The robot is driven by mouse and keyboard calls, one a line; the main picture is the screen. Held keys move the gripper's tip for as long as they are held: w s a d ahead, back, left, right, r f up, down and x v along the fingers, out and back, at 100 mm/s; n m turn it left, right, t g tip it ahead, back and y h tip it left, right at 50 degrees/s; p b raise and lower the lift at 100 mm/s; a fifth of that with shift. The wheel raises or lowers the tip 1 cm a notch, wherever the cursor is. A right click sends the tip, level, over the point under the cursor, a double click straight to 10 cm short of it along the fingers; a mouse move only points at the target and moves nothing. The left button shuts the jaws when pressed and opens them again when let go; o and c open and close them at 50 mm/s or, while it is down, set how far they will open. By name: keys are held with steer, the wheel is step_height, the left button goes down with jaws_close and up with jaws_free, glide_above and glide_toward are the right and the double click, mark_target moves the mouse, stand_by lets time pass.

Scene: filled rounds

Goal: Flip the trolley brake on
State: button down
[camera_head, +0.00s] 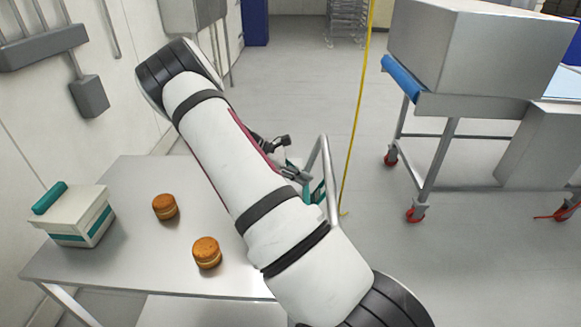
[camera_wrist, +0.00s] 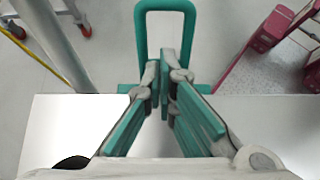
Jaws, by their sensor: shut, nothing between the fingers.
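The steel trolley (camera_head: 125,225) has a flat top and a tubular push handle (camera_head: 327,165) at its right end; the handle's post (camera_wrist: 55,45) shows at left in the wrist view. A teal U-shaped loop (camera_wrist: 166,8), which looks like the brake lever, stands up at the trolley's edge beyond my fingertips. Part of the teal piece (camera_head: 318,192) shows beside the handle in the head view. My gripper (camera_wrist: 165,92) is shut and empty, its fingertips just in front of the loop; whether they touch it I cannot tell. My arm hides part of the trolley top.
On the trolley top are a white box with teal trim (camera_head: 80,222) and two filled rounds (camera_head: 165,207) (camera_head: 207,252). A second steel trolley (camera_head: 445,110) with red castors and a blue handle stands at right. The floor between (camera_head: 370,250) is clear.

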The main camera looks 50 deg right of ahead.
steer(key=shift+s+d+r+p, duration=0.15)
steer(key=shift+s+d+p, duration=0.3)
steer(key=shift+s+d, duration=1.05)
steer(key=shift+s+a, duration=0.1)
steer(key=shift+a, duration=0.05)
steer(key=shift+s+d+f+t+y+p, duration=0.2)
steer(key=shift+s+d+t+y+p, duration=0.15)
steer(key=shift+s+d, duration=0.25)
steer(key=shift+s+d+f+t+y+p, duration=0.25)
steer(key=shift+s+d+t+p, duration=0.2)
steer(key=shift+s, duration=0.25)
steer(key=shift+s+d+f+t+y+p, duration=0.2)
steer(key=shift+s+d+t+y+p, duration=0.1)
steer(key=shift+s+d, duration=0.35)
steer(key=shift+w+a, duration=0.15)
steer(key=shift+a, duration=0.05)
